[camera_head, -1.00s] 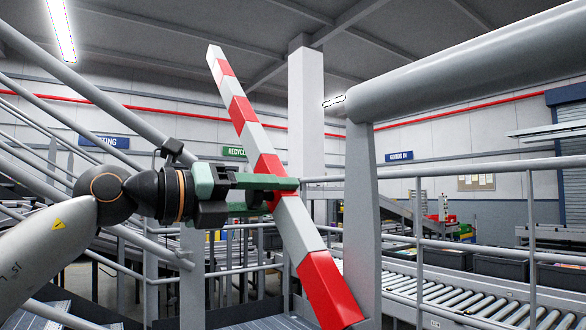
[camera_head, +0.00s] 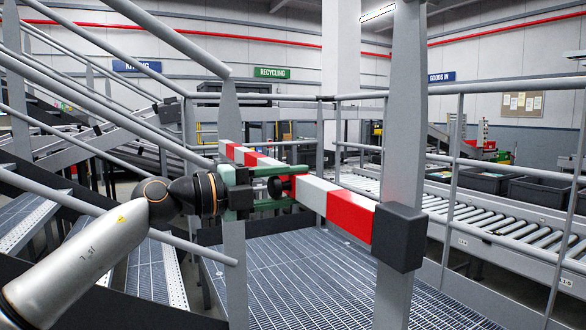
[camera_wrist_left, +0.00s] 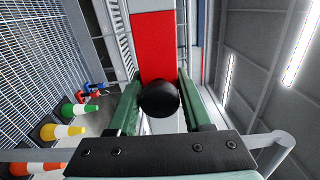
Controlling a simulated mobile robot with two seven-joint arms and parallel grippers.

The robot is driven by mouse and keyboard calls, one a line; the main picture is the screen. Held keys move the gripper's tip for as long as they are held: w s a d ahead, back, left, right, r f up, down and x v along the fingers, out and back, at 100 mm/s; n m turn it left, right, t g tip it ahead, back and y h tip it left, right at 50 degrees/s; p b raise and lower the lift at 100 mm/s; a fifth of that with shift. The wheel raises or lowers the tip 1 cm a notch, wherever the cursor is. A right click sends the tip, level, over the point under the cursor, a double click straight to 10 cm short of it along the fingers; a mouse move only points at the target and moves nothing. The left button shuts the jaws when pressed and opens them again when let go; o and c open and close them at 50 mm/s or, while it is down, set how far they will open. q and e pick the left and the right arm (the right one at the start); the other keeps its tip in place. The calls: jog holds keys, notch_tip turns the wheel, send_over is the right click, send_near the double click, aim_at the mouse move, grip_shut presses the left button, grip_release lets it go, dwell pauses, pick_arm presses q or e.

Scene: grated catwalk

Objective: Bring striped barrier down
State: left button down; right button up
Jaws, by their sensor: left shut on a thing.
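The striped barrier (camera_head: 352,212) is a red and white square bar, lying close to level across the walkway. Its near end meets a black block (camera_head: 400,237) on the grey post at right. Its far end reaches close to the rail post on the left, but I cannot tell whether it touches. My left gripper (camera_head: 297,184) is shut on the barrier at a black round knob, with green fingers above and below. In the left wrist view the knob (camera_wrist_left: 160,98) sits between the fingers, with the barrier's red section (camera_wrist_left: 153,48) beyond. My right gripper is not in view.
A grated floor (camera_head: 320,270) lies below the barrier. Grey handrails (camera_head: 510,167) and a roller conveyor (camera_head: 480,225) stand at right; stairs (camera_head: 30,215) are at left. In the left wrist view, green (camera_wrist_left: 78,110), yellow (camera_wrist_left: 62,131) and orange (camera_wrist_left: 38,168) cones show.

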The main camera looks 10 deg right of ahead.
pick_arm(q)
jog(key=shift+f+n, duration=0.3)
jog(key=shift+f, duration=0.3)
jog(key=shift+f, duration=0.1)
jog(key=shift+c, duration=2.2)
grip_release()
jog(key=b+v, duration=0.2)
jog(key=v, duration=1)
jog(key=shift+a+b, duration=0.2)
jog(key=shift+b, duration=0.2)
jog(key=shift+s, duration=0.1)
